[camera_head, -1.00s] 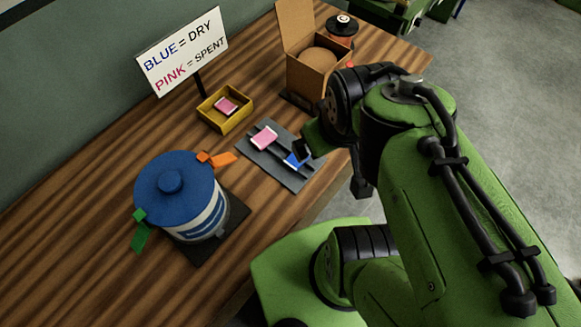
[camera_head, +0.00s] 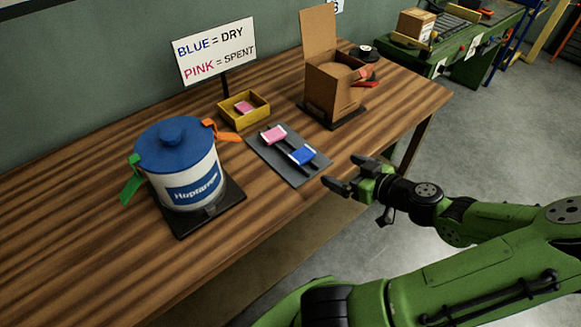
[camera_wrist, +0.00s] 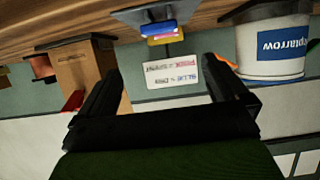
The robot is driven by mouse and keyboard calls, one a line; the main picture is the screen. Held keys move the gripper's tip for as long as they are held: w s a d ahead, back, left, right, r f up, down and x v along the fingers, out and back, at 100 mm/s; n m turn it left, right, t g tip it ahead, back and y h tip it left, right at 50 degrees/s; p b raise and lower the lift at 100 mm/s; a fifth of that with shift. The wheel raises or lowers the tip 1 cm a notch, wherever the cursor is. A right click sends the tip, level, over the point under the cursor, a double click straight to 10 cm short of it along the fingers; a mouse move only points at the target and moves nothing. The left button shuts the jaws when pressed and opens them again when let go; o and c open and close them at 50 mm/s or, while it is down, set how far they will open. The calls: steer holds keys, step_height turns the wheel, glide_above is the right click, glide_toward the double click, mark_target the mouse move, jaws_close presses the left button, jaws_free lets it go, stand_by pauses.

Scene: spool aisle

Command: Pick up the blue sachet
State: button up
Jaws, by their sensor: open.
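The blue sachet (camera_head: 303,155) lies on the right part of a dark grey mat (camera_head: 290,176) on the wooden table. A pink sachet (camera_head: 273,135) lies on the same mat, up and to the left. My gripper (camera_head: 343,174) is open and empty, to the right of the mat near the table's front edge, apart from the blue sachet. In the wrist view, which is upside down, the blue sachet (camera_wrist: 158,29) shows at the top between and beyond the two open fingers (camera_wrist: 160,88).
A yellow tray (camera_head: 266,116) holding a pink sachet stands behind the mat. A white and blue canister (camera_head: 190,180) stands left, an open cardboard box (camera_head: 328,98) behind right. A sign (camera_head: 215,50) reads BLUE = DRY, PINK = SPENT. Table left of the canister is clear.

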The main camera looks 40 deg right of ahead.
mark_target(303, 154)
steer(key=b+x, duration=0.2)
steer(key=x, duration=1.3)
steer(key=shift+w+f+b, duration=0.2)
steer(key=shift+b, duration=0.1)
steer(key=shift+s, duration=0.1)
steer(key=c, duration=1)
